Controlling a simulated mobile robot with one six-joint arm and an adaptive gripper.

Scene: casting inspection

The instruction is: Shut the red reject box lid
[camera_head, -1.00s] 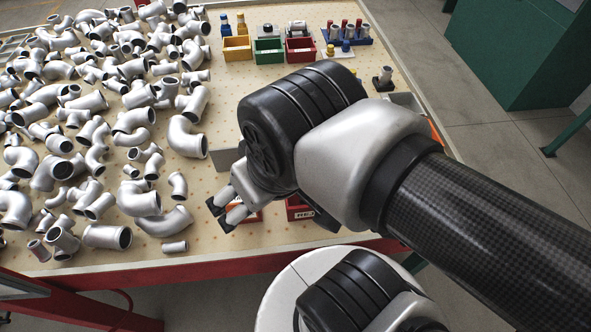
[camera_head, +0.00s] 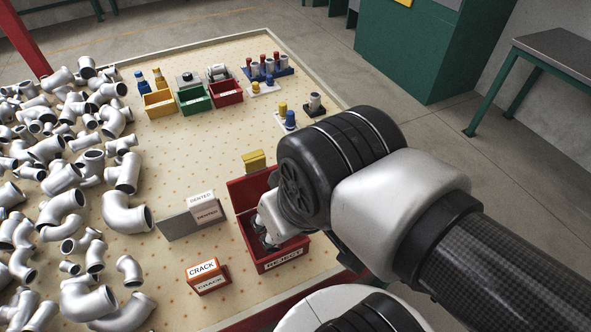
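The red reject box (camera_head: 283,262) stands near the table's front right, with a white REJECT label on its front. Its red lid (camera_head: 243,191) stands raised at the back of the box, partly hidden by my arm. My gripper (camera_head: 268,240) points down at the box opening, with its fingers over or inside the left part of it. The fingertips are small and partly hidden, so their opening and any contact with the box are unclear.
An orange CRACK box (camera_head: 207,276) and a white DENTED block (camera_head: 204,208) beside a grey plate (camera_head: 176,226) stand left of the box. A yellow block (camera_head: 254,160) sits behind the lid. Several silver pipe fittings (camera_head: 62,215) crowd the left. Coloured bins (camera_head: 194,99) stand farther back.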

